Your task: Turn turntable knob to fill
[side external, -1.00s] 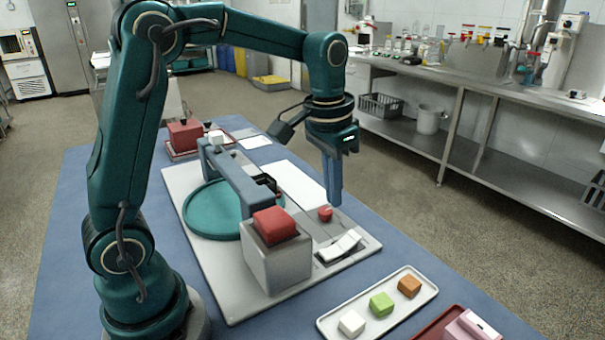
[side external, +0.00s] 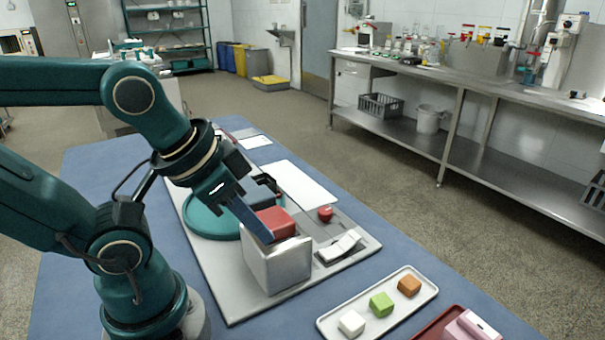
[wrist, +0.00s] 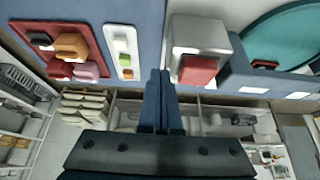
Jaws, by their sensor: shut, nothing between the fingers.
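The teal turntable disc (side external: 205,222) lies on the grey base plate (side external: 232,305), partly hidden behind my arm; it also shows at upper right in the wrist view (wrist: 285,35). A grey box (side external: 278,265) with a red block (side external: 276,222) on top stands in front of the disc. A small round red knob (side external: 325,213) is on the plate to the right; I cannot tell whether it is the turntable's knob. My gripper (side external: 266,240) is shut and empty, tilted, its tips at the red block's left side in the picture. I cannot tell whether they touch.
A white rocker-like switch (side external: 339,246) sits right of the grey box. A white tray (side external: 383,327) with white, green and orange cubes lies in front. A red tray (side external: 432,327) with a pink block is at the front edge. A white panel (side external: 300,185) lies behind the knob.

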